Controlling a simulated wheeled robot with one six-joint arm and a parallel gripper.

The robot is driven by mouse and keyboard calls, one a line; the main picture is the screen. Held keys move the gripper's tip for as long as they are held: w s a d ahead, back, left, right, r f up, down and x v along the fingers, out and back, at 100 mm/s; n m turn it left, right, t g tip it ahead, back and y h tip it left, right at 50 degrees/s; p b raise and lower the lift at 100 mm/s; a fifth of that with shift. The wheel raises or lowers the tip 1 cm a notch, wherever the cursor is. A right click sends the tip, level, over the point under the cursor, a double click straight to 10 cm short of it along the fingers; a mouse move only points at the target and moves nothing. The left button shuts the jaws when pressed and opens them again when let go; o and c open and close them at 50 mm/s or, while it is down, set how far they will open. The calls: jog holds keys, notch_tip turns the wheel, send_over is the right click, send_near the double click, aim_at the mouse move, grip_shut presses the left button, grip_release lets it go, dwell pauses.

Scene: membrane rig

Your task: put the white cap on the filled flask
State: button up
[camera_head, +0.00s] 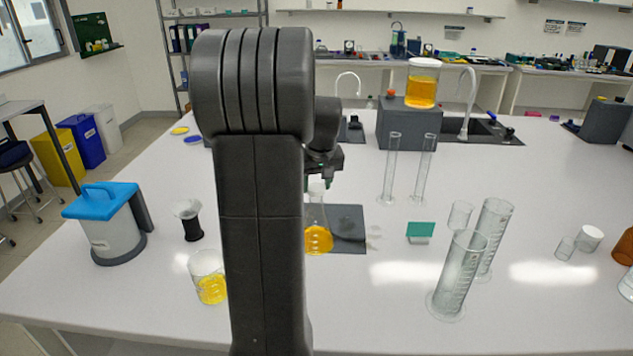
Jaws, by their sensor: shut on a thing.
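The filled flask (319,239) holds orange liquid and stands upright on a dark grey mat (349,216), partly hidden behind my arm. Its clear narrow neck rises toward my gripper (320,178). My gripper is above the flask, pointing down, partly covered by my arm. It is shut on the white cap (317,187), which is at the top of the flask's neck. I cannot tell whether the cap touches the neck or hangs just over it.
A beaker of yellow liquid (209,278) stands front left, near a blue-lidded container (106,224). Tall cylinders (461,275) stand at right, and thinner ones (391,170) behind the mat. A jar of orange liquid (423,83) sits on a grey block (408,125).

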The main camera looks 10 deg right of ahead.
jog(key=shift+f+b, duration=0.35)
jog(key=shift+f, duration=0.2)
jog(key=o, duration=1)
jog(key=shift+o, duration=0.2)
jog(key=shift+r, duration=0.1)
jog(key=v, duration=1.3)
jog(key=shift+r+b, duration=0.3)
jog(key=shift+b, duration=0.15)
jog(key=shift+s+f, duration=0.1)
jog(key=shift+s, duration=0.05)
jog(key=p+x, duration=0.1)
jog(key=x, duration=1.2)
jog(key=shift+f, duration=0.3)
